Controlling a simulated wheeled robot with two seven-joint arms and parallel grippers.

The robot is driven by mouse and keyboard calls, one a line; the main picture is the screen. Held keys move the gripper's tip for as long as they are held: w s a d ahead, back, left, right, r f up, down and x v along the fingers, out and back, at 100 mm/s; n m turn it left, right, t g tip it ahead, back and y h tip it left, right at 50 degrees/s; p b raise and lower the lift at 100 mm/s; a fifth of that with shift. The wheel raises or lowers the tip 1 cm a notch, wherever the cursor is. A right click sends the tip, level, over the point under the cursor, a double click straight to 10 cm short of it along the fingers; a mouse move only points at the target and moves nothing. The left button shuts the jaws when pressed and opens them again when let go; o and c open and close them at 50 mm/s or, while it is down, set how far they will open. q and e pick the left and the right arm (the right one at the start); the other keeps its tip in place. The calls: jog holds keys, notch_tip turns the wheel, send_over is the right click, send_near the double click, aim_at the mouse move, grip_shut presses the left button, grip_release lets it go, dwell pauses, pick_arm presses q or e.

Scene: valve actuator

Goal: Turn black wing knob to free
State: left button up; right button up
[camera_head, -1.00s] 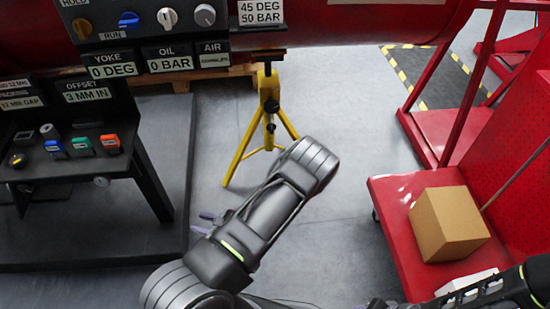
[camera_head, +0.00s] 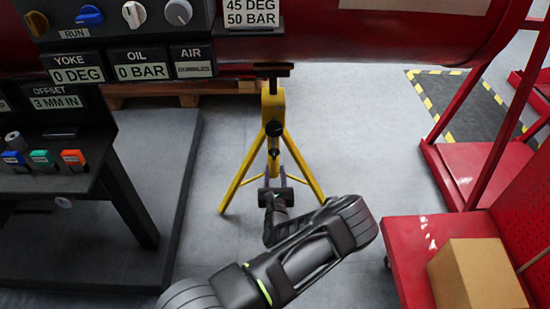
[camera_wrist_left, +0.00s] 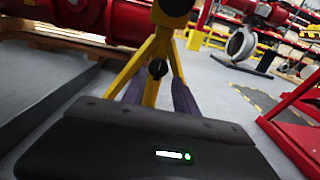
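A black knob (camera_head: 274,128) sits on the front of the yellow tripod stand (camera_head: 276,105). A smaller dark part shows just below it. The knob also shows in the left wrist view (camera_wrist_left: 157,69); its wing shape is too small to make out. My left gripper (camera_head: 274,181) is low in front of the stand, below the knob. In the left wrist view its two purplish fingers (camera_wrist_left: 158,96) are apart, with the stand and knob seen beyond the gap. It appears empty. My right gripper is not in view.
A control panel with an ochre knob (camera_head: 37,22), a blue handle (camera_head: 89,14) and other knobs is at upper left. A black bench (camera_head: 60,160) stands at left. A red cart (camera_head: 405,245) with a cardboard box (camera_head: 475,275) is at right. A red pipe runs overhead.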

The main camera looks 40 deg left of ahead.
aim_at(274, 154)
pick_arm(q)
jog(key=b+x, duration=0.2)
jog(key=x, duration=0.4)
jog(key=shift+f, duration=0.15)
jog(key=shift+w+a+b, duration=0.3)
jog(key=shift+w+a, duration=0.05)
jog(key=shift+w, duration=0.1)
grip_shut()
